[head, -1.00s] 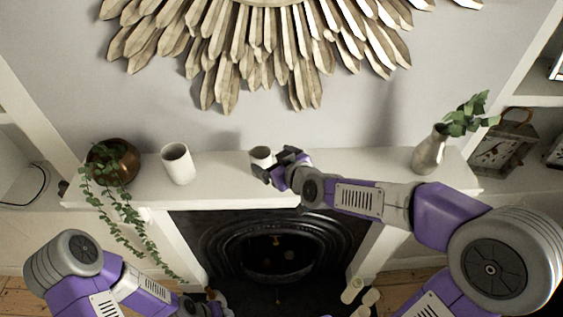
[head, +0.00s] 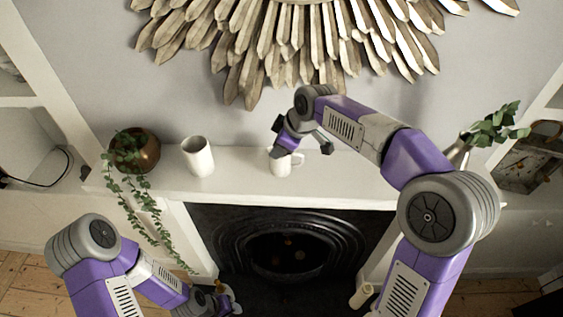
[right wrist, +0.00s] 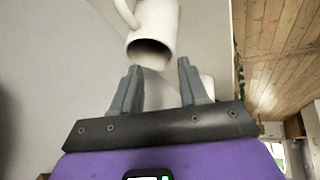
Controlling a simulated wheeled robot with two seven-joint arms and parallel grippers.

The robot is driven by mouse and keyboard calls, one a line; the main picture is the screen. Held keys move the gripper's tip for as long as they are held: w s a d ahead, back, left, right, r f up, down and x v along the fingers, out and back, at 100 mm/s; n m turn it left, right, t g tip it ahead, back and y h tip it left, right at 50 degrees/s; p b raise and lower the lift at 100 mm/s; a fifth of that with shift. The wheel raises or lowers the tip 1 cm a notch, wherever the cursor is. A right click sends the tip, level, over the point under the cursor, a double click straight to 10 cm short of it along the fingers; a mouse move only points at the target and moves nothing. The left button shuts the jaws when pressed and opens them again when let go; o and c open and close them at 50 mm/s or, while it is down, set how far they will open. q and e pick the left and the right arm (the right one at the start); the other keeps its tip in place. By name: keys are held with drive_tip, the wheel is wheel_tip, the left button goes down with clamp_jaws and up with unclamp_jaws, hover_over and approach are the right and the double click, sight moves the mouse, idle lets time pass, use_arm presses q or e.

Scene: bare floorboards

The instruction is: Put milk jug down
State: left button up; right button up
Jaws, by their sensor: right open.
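The white milk jug (head: 281,163) stands upright on the white mantel shelf (head: 340,178), with its handle toward the right. In the right wrist view the jug (right wrist: 158,30) lies just beyond the fingertips, its dark mouth facing them. My right gripper (head: 303,144) is open, above and slightly right of the jug. In the right wrist view nothing is between the fingers of the right gripper (right wrist: 160,68). My left gripper (head: 222,301) is low, in front of the fireplace at the bottom, and its fingers are too small and partly hidden to read.
A tall white vase (head: 198,158) stands left of the jug. A copper pot (head: 147,154) with a trailing plant is farther left. A metal vase (head: 460,152) with leaves stands at the right end. The shelf between jug and metal vase looks clear. The dark fireplace (head: 285,245) is below.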

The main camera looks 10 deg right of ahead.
sight(303, 160)
drive_tip(key=d+g+h, duration=0.1)
drive_tip(key=d, duration=0.1)
drive_tip(key=d+g+h, duration=0.1)
drive_tip(key=d+g, duration=0.2)
drive_tip(key=shift+w+d+f+n+h+b, duration=0.15)
drive_tip(key=shift+w+d+n+h+b, duration=0.2)
drive_tip(key=shift+n+h, duration=0.05)
drive_tip(key=shift+s+d+g, duration=0.2)
drive_tip(key=shift+d+g, duration=0.1)
drive_tip(key=shift+d, duration=0.1)
wheel_tip(303, 160, down, 7)
drive_tip(key=shift+s+f+b, duration=0.15)
drive_tip(key=shift+f+b, duration=0.05)
drive_tip(key=shift+b, duration=0.4)
drive_tip(key=shift+c, duration=0.2)
clamp_jaws()
